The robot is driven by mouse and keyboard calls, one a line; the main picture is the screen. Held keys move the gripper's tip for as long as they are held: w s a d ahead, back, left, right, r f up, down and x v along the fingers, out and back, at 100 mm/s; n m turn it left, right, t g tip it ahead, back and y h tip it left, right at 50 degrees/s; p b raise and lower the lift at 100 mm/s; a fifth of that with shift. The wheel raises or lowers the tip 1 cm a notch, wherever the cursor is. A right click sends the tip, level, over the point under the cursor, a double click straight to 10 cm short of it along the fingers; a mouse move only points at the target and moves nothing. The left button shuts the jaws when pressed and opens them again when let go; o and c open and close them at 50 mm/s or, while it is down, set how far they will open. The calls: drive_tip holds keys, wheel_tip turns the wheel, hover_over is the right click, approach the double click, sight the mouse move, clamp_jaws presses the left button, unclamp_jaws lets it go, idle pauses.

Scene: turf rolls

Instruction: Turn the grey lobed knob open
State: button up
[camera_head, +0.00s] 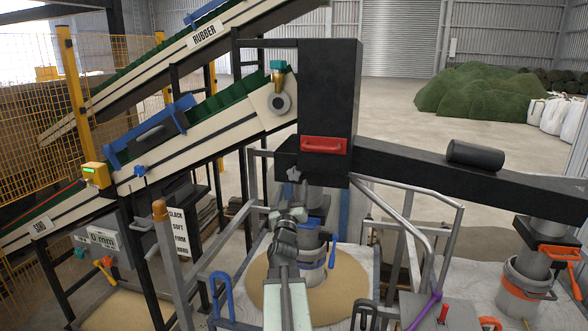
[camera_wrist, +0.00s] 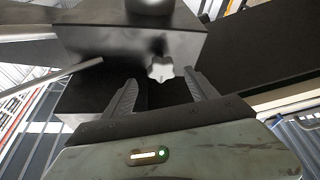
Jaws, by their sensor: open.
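The grey lobed knob (camera_head: 293,174) sticks out low on the front of the black box (camera_head: 329,100), left of centre in the head view. In the wrist view the knob (camera_wrist: 160,69) is pale grey and star-shaped, against the dark housing (camera_wrist: 138,45). My gripper (camera_wrist: 160,80) is open, with one finger on each side of the view and nothing between them. The knob shows just beyond the fingertips, roughly centred between them; I see no contact. In the head view my gripper (camera_head: 289,190) is just below the knob, small and partly merged with the arm.
A red handle (camera_head: 323,145) sits on the box right of the knob. A black chute (camera_head: 430,172) runs right, and grey rails (camera_head: 410,189) stand below it. A grey bucket (camera_head: 312,268) stands beside my arm in a sand pile (camera_head: 345,285). Conveyors (camera_head: 200,120) rise on the left.

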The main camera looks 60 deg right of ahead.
sight(294, 177)
drive_tip(key=p+x, duration=0.3)
drive_tip(key=x, duration=0.4)
drive_tip(key=shift+w+d+r, duration=0.1)
drive_tip(key=shift+w+d, duration=0.15)
drive_tip(key=shift+d, duration=0.1)
drive_tip(key=c, duration=1.4)
drive_tip(key=shift+o, duration=0.2)
